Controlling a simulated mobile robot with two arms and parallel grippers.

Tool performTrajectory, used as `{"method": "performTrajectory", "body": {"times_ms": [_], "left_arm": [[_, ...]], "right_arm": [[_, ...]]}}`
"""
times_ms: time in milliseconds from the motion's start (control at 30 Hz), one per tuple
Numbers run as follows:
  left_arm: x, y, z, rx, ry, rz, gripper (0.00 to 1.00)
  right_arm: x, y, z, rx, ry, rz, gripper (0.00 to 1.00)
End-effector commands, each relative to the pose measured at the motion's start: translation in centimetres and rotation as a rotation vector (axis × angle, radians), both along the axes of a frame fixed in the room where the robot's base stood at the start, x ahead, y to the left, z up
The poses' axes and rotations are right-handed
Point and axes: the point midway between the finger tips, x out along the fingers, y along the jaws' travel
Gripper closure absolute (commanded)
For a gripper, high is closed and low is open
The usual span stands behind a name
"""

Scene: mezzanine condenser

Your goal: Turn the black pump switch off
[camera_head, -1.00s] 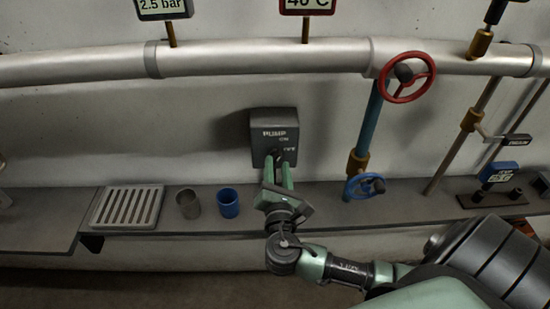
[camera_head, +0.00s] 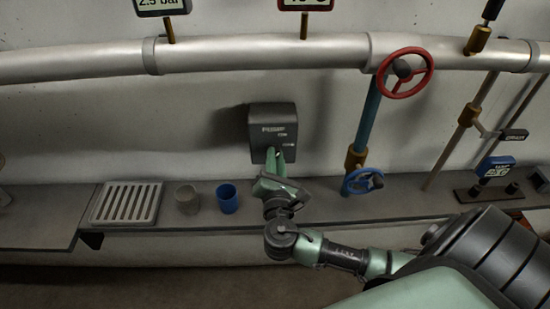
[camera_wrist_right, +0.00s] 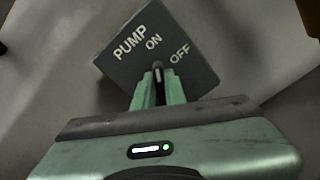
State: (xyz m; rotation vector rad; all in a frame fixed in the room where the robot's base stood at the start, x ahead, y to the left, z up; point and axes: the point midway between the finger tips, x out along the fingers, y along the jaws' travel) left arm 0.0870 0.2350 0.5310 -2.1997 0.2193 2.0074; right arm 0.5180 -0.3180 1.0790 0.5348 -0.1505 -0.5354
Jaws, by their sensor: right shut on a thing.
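The dark grey pump switch box (camera_head: 272,122) is mounted on the wall above the ledge. In the right wrist view the box (camera_wrist_right: 140,35) looks tilted and reads PUMP, ON and OFF. My right gripper (camera_head: 274,157) is at the lower front of the box. In the wrist view its two green fingers (camera_wrist_right: 158,84) are shut on the small dark switch lever (camera_wrist_right: 158,73), mostly hidden between them. The lever stands below the ON mark and left of OFF. Which position it is set to I cannot tell. My left gripper is not in view.
A red handwheel (camera_head: 405,72) and a blue handwheel (camera_head: 362,181) are to the right. A grey cup (camera_head: 187,199), a blue cup (camera_head: 227,198) and a slatted tray (camera_head: 126,203) stand on the ledge to the left. A large pipe (camera_head: 260,55) runs above.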

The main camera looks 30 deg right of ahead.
Motion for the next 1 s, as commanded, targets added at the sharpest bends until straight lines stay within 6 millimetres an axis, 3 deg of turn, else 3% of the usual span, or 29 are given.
{"method": "performTrajectory", "body": {"times_ms": [267, 1000], "left_arm": [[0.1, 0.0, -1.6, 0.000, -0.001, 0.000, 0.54], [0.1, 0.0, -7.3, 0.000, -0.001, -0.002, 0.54]], "right_arm": [[-0.1, 0.0, -0.5, 0.133, -0.078, -0.002, 1.00], [-0.2, -0.2, -0.7, 0.696, -0.425, -0.003, 1.00]]}}
